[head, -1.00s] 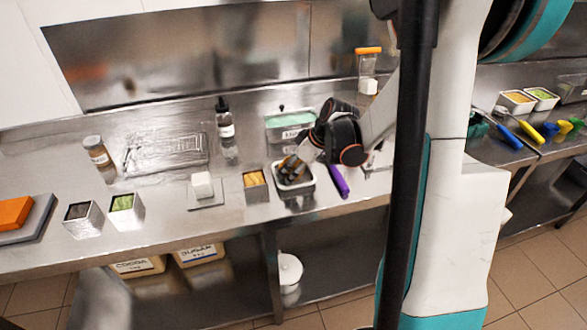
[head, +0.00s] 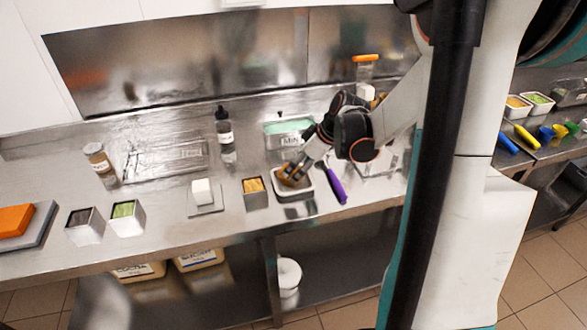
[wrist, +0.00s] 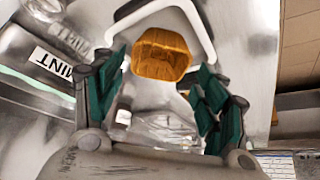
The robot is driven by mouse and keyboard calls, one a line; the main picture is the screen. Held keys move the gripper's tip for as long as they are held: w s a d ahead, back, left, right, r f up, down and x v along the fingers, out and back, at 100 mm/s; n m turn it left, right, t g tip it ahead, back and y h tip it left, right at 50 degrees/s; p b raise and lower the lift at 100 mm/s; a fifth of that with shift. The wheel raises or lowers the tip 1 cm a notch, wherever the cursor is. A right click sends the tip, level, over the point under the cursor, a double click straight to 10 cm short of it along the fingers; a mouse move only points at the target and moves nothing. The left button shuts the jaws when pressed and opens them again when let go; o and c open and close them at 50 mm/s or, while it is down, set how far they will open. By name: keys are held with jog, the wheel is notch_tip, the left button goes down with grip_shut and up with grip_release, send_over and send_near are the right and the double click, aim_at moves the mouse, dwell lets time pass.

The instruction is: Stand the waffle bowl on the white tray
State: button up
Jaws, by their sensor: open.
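The waffle bowl (head: 291,178) is orange-brown and sits within the rim of the white tray (head: 296,198), toward its back. In the wrist view the bowl (wrist: 160,52) is beyond the fingertips, with its open side toward the camera, and the tray's white rim (wrist: 207,38) curves around it. It looks upright; its base is hidden. My gripper (head: 298,167) is open, just above and to the right of the bowl. In the wrist view its green-padded fingers (wrist: 165,80) are spread on either side, with nothing held between them.
A green-filled tub labelled MINT (head: 288,137) stands behind the tray. A purple-handled scoop (head: 335,187) lies close on the right. A metal container of tan pieces (head: 255,192) stands on the left. Bare steel counter (head: 180,222) lies farther left.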

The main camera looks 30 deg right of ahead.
jog(key=p+v, duration=0.1)
jog(key=v, duration=0.6)
jog(key=shift+p, duration=0.3)
